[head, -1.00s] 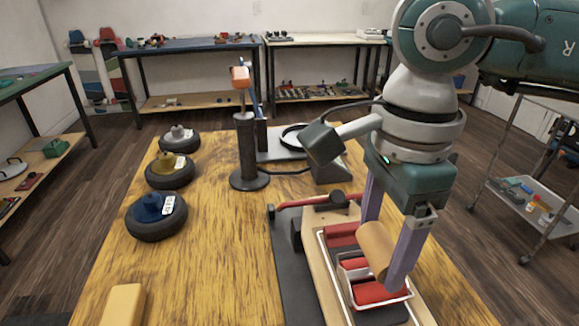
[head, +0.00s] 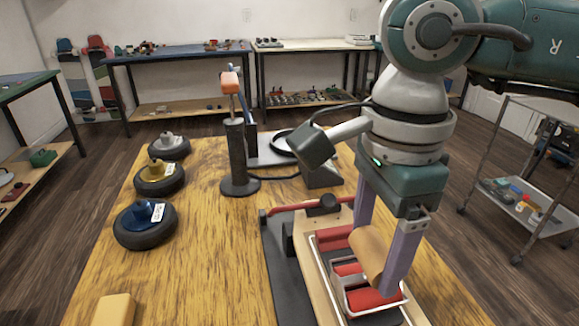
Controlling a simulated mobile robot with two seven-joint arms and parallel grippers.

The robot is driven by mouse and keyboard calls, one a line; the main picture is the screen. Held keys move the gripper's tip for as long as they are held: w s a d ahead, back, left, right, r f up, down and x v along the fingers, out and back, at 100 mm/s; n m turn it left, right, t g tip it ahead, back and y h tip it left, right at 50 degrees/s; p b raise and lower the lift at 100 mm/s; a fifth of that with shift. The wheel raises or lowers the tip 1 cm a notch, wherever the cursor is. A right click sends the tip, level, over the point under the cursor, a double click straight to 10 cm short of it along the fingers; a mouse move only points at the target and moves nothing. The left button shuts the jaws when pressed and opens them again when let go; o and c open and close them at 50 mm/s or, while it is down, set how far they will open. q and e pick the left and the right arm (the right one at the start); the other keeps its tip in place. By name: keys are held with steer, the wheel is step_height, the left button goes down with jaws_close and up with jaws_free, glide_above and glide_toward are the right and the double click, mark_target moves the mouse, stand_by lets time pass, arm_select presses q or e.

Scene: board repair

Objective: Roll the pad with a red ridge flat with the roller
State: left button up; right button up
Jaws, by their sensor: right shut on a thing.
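My right gripper (head: 378,262) points down over the long board (head: 309,284) at the front right of the table. It is shut on a tan cylinder (head: 365,252), which looks like the roller's grip. A white frame (head: 349,303) shows just below the cylinder; I cannot tell clearly whether it belongs to the roller. Red pads (head: 334,235) lie in a white-rimmed tray on the board, with more red (head: 370,299) under the gripper. The fingers and cylinder hide part of them, and I cannot make out which pad has a ridge. My left gripper is not in view.
Three dark wheel-like discs with blue (head: 145,222), yellow (head: 159,177) and grey (head: 169,146) tops stand along the left. A dark post stand (head: 238,160) is behind the board. A yellow block (head: 114,311) lies at front left. The table's middle left is clear.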

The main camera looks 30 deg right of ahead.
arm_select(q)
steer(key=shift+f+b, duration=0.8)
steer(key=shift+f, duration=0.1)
arm_select(e)
steer(key=shift+w+d+f, duration=0.1)
steer(key=shift+w+d, duration=0.05)
steer(key=shift+w, duration=0.4)
steer(key=shift+w+d, duration=0.15)
steer(key=shift+w, duration=0.35)
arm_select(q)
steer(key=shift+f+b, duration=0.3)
arm_select(e)
steer(key=shift+w+d+r, duration=0.15)
steer(key=shift+w+r, duration=0.05)
steer(key=shift+w, duration=0.45)
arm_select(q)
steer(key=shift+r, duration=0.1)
arm_select(e)
steer(key=shift+r, duration=0.15)
arm_select(q)
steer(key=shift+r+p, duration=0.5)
steer(key=shift+p, duration=0.1)
arm_select(e)
steer(key=shift+r, duration=0.65)
arm_select(q)
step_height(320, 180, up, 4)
steer(key=p, duration=0.4)
arm_select(e)
step_height(320, 180, up, 6)
steer(key=shift+f, duration=0.25)
